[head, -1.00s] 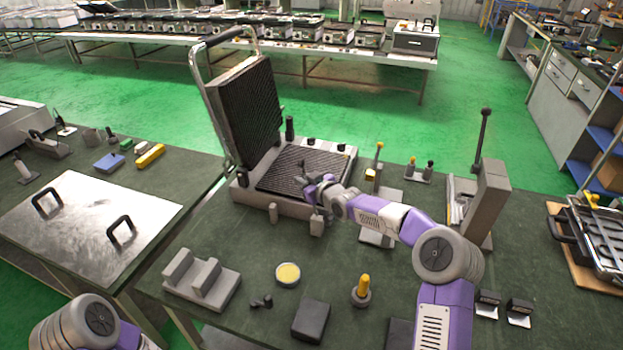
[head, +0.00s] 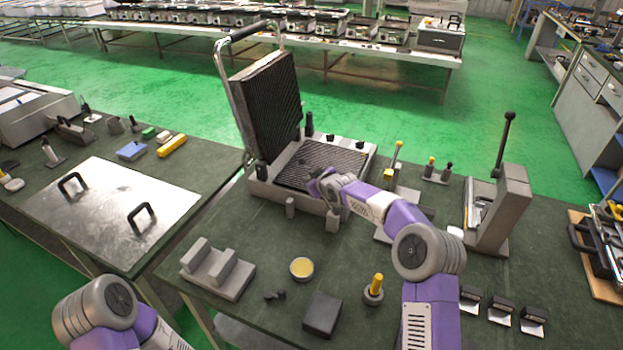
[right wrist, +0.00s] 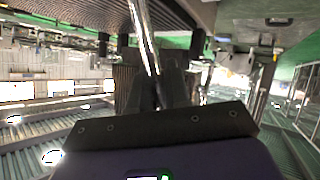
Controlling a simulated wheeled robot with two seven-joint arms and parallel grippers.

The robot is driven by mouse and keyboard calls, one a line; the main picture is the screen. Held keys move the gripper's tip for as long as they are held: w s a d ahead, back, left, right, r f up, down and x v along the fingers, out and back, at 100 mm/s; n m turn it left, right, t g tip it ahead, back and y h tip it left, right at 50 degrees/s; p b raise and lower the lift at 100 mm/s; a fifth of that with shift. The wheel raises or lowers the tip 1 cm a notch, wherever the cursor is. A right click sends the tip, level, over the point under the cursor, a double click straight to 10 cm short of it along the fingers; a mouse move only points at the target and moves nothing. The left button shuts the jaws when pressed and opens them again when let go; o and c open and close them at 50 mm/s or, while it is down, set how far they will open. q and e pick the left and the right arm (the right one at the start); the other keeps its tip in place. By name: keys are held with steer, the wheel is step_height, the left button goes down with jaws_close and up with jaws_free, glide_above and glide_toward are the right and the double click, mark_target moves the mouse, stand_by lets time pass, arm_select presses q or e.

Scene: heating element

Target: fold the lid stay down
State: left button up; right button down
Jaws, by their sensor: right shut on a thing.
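The grill (head: 262,188) stands on the bench with its ribbed lid (head: 265,100) raised at the back left and a chrome handle frame (head: 229,95) beside it. The lower ribbed plate (head: 325,160) is exposed. My right gripper (head: 316,182) is over the front part of the grill, low near the plate. In the right wrist view, a shiny rod (right wrist: 143,40), apparently the lid stay, runs down between the dark fingers (right wrist: 160,92), and the gripper is shut on it. In the head view the rod cannot be made out. My left gripper is out of view.
A grey fixture with a lever (head: 500,205) stands right of the grill. A grey block (head: 215,270), a yellow-topped tin (head: 301,268) and a dark box (head: 322,314) lie in front. A metal sheet with handles (head: 110,205) covers part of the left bench.

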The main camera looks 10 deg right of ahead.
steer(key=c, duration=1.2)
jaws_free()
steer(key=shift+f, duration=0.1)
steer(key=shift+o, duration=0.2)
steer(key=v, duration=0.7)
steer(key=shift+s, duration=0.3)
